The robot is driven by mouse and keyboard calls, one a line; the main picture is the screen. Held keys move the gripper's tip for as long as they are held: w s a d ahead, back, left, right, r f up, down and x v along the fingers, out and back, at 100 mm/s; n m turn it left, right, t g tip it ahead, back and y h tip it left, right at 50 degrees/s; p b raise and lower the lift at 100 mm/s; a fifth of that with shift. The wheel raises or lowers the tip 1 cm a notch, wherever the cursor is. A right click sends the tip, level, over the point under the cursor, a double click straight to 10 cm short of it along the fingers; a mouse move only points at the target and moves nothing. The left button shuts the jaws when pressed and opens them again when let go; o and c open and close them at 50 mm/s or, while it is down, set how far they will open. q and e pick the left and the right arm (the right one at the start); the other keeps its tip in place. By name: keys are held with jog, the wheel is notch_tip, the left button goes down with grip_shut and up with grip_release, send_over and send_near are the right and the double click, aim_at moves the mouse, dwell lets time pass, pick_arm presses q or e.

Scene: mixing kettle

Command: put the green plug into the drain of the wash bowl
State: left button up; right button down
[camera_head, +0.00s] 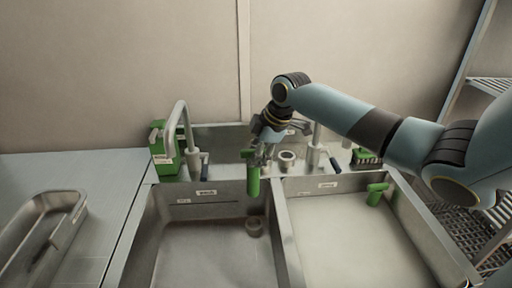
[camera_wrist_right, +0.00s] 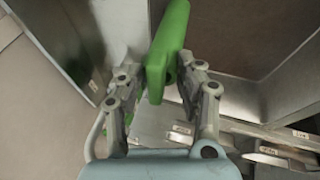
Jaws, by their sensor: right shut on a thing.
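My right gripper (camera_head: 262,158) is shut on a green plug (camera_head: 253,182), which hangs below the fingers over the back of the left basin. In the right wrist view the green plug (camera_wrist_right: 168,45) sits between the two fingers (camera_wrist_right: 160,95) and extends beyond them. A short round grey fitting, seemingly the drain (camera_head: 254,226), shows in the left basin (camera_head: 215,250), below the plug and apart from it. A similar green plug (camera_head: 376,193) stands at the back of the right basin (camera_head: 350,235). The basin labels are too small to read. My left gripper is out of view.
A tall curved tap (camera_head: 181,118) and a green box (camera_head: 158,145) stand behind the left basin. A small round grey cup (camera_head: 287,160), another tap (camera_head: 317,145) and a green brush (camera_head: 366,157) are on the back ledge.

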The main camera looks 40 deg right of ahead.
jog(key=b, duration=0.3)
send_over(258, 184)
jog(key=f, duration=0.5)
jog(key=shift+w+a+f, duration=0.2)
jog(key=shift+f+b, duration=0.45)
jog(key=shift+f, duration=0.2)
notch_tip(258, 184, down, 6)
jog(key=b, duration=0.5)
jog(key=shift+r+b, duration=0.1)
jog(key=shift+b, duration=0.3)
jog(key=shift+r+p, duration=0.3)
jog(key=shift+w+f+g, duration=0.1)
jog(key=shift+f+g, duration=0.05)
jog(key=shift+g, duration=0.25)
jog(key=shift+f, duration=0.15)
